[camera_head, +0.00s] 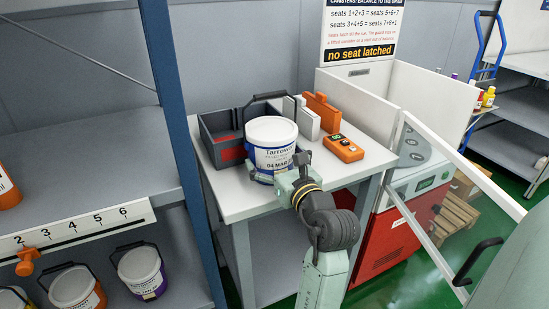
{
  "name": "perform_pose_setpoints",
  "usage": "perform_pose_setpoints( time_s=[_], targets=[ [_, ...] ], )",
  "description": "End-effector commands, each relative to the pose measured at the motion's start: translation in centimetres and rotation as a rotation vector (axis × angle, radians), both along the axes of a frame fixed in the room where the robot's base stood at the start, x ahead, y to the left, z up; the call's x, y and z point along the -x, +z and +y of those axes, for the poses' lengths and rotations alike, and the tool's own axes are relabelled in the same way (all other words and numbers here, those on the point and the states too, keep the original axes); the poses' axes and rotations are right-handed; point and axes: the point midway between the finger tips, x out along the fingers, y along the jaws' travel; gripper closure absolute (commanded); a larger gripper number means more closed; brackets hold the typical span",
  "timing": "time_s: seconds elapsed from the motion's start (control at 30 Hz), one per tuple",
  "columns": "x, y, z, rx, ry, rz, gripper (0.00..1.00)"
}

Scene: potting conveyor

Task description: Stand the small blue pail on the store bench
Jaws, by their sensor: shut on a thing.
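A small white pail (270,145) with a white lid and a blue band on its label is in the middle of the view. It is upright, over a white-topped bench (234,202), in front of a dark grey open tray (209,128). My gripper (286,182) is at the pail's lower near side, shut on it. The gripper's near parts hide some of the pail's lower right. I cannot tell whether the pail's base touches the bench top.
An orange handheld device (343,148) lies right of the pail, with white and orange blocks (321,112) behind. A blue post (180,130) stands at left beside a grey shelf (85,165). More pails (141,272) stand below. A clear door (445,190) is at right.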

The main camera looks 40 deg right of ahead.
Motion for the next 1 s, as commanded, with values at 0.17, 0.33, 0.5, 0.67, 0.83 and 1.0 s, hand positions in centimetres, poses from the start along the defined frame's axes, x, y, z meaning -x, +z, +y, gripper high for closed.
perform_pose_setpoints(
  time_s=[0.17, 0.33, 0.5, 0.67, 0.83, 1.0],
  targets=[
    [0.0, -0.1, 0.0, -0.001, 0.000, 0.001, 0.00],
    [0.0, -0.1, 0.0, 0.000, 0.000, 0.000, 0.00],
    [0.0, 0.1, 0.0, 0.000, 0.000, 0.000, 0.00],
    [1.5, 0.0, 0.2, -0.001, -0.003, -0.001, 0.00],
    [5.0, -0.1, 1.1, 0.001, -0.004, -0.001, 0.00],
    [8.5, 0.0, 1.9, 0.001, -0.004, -0.001, 0.00]
  ],
)
